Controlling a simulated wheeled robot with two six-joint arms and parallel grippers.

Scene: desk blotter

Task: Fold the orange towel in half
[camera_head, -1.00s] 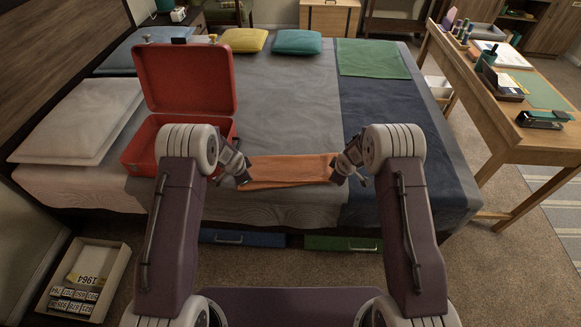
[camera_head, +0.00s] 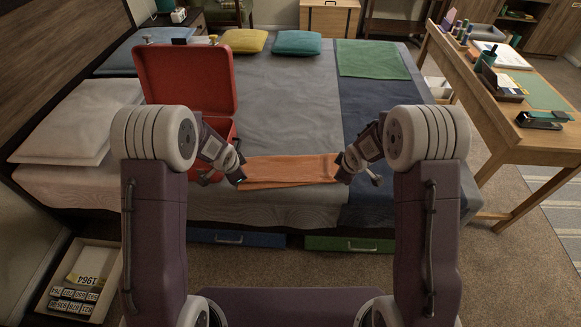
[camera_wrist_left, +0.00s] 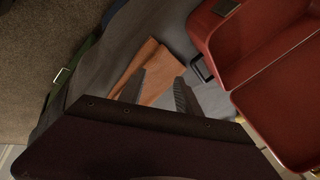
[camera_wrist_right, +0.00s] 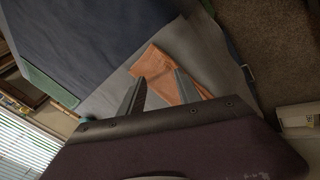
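The orange towel (camera_head: 287,171) lies as a narrow, layered strip on the grey bed cover near the front edge. It also shows in the left wrist view (camera_wrist_left: 151,68) and the right wrist view (camera_wrist_right: 160,66). My left gripper (camera_head: 240,180) is at the towel's left end, and its fingers (camera_wrist_left: 160,90) stand apart with nothing gripped between them. My right gripper (camera_head: 346,178) is at the right end, its fingers (camera_wrist_right: 160,90) also apart and empty. The fingers hide part of the towel in both wrist views; I cannot tell whether they touch it.
An open red case (camera_head: 186,78) stands on the bed close to my left arm. A dark blue runner (camera_head: 375,125) covers the bed's right side. Pillows lie at the left and back. A wooden desk (camera_head: 500,118) stands at the right. The bed behind the towel is clear.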

